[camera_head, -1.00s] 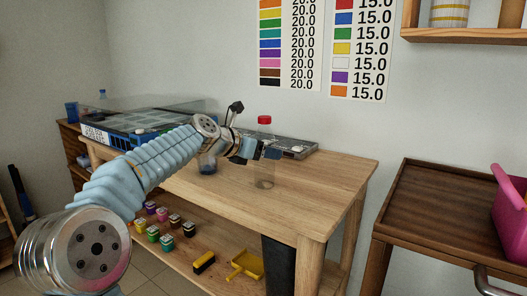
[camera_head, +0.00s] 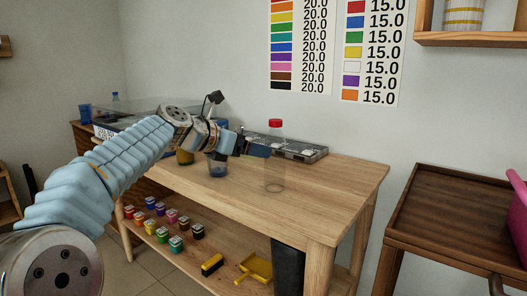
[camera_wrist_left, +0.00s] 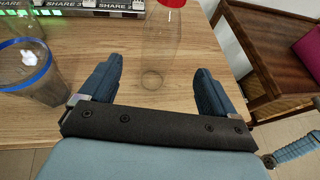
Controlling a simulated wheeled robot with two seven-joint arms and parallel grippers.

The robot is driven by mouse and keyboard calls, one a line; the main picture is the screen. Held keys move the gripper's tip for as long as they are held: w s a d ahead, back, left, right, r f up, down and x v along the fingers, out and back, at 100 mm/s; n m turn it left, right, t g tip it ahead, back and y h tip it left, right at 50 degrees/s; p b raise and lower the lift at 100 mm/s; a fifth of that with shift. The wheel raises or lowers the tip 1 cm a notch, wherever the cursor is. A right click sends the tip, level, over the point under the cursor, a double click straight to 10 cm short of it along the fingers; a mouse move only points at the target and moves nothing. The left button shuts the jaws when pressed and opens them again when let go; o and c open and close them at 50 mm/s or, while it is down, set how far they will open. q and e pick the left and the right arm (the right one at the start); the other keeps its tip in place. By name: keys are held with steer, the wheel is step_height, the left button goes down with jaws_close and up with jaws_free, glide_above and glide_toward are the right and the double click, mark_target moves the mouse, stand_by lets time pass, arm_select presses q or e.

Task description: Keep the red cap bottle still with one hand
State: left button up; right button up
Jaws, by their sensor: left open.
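The red cap bottle (camera_head: 275,160) is clear and stands upright on the wooden table (camera_head: 330,182). In the left wrist view its red cap (camera_wrist_left: 172,3) is at the top and its clear body (camera_wrist_left: 158,40) lies beyond and between my fingers. My left gripper (camera_head: 262,149) reaches in from the left beside the bottle's upper body. In the left wrist view my left gripper (camera_wrist_left: 155,88) has its two blue fingers wide apart, with nothing gripped between them. My right gripper is in no view.
A blue-rimmed cup (camera_head: 217,165) stands left of the bottle; it is close to the left finger in the wrist view (camera_wrist_left: 30,75). A dark rack (camera_head: 305,150) lies behind the bottle. Small colored jars (camera_head: 160,222) and a yellow dustpan (camera_head: 255,267) sit on the lower shelf.

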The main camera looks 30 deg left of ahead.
arm_select(q)
steer(key=v, duration=0.2)
steer(key=shift+s+a+r, duration=0.1)
steer(key=shift+s, duration=0.1)
stand_by(0.5)
